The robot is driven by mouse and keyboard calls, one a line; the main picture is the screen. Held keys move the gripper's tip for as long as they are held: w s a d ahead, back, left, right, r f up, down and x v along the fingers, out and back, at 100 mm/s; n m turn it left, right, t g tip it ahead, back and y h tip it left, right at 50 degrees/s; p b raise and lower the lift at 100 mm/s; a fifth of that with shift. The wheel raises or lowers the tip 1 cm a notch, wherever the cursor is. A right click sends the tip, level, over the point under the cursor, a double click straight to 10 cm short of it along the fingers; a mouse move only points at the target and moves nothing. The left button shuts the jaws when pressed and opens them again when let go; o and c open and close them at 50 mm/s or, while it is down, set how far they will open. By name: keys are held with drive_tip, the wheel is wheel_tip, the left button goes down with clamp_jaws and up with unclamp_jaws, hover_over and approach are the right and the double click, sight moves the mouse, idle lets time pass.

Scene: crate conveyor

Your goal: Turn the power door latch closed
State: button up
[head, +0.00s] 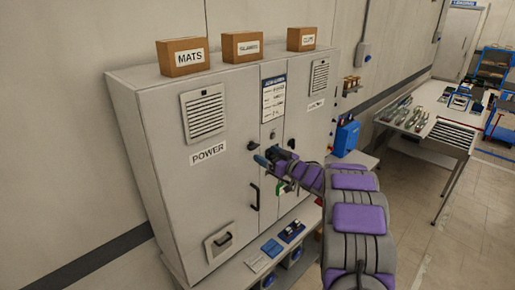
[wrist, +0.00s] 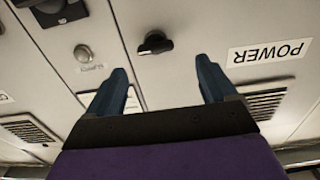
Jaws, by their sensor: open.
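The power door latch (head: 253,145) is a small black knob on the right edge of the grey POWER door (head: 190,170). In the wrist view, which is upside down, the latch (wrist: 155,42) shows a short handle lying roughly sideways. My gripper (head: 265,157) is in front of the cabinet, close to the latch. In the wrist view my gripper (wrist: 162,65) is open and empty. Its two blue fingers stand apart, with the latch beyond the gap between their tips. I see no contact with the latch.
A black door handle (head: 255,196) is below the latch. A round silver button (wrist: 83,53) and a dark fixture (wrist: 58,10) are on the neighbouring panel. Boxes, one labelled MATS (head: 182,57), stand on top of the cabinet. A low shelf (head: 255,262) juts out below.

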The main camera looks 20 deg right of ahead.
sight(256, 147)
drive_tip(key=x, duration=0.4)
drive_tip(key=shift+w+d, duration=0.15)
drive_tip(key=shift+w, duration=0.15)
drive_tip(key=shift+w+d+f+p, duration=0.1)
drive_tip(key=shift+w+p, duration=0.1)
drive_tip(key=shift+w, duration=0.15)
drive_tip(key=shift+w+d+f+p, duration=0.1)
drive_tip(key=shift+w+d+p, duration=0.05)
drive_tip(key=shift+w, duration=0.2)
drive_tip(key=shift+w+a+r, duration=0.1)
drive_tip(key=shift+a+r, duration=0.05)
drive_tip(key=shift+a, duration=0.4)
drive_tip(key=shift+c, duration=1)
drive_tip(key=c, duration=0.9)
drive_tip(key=shift+o, duration=0.2)
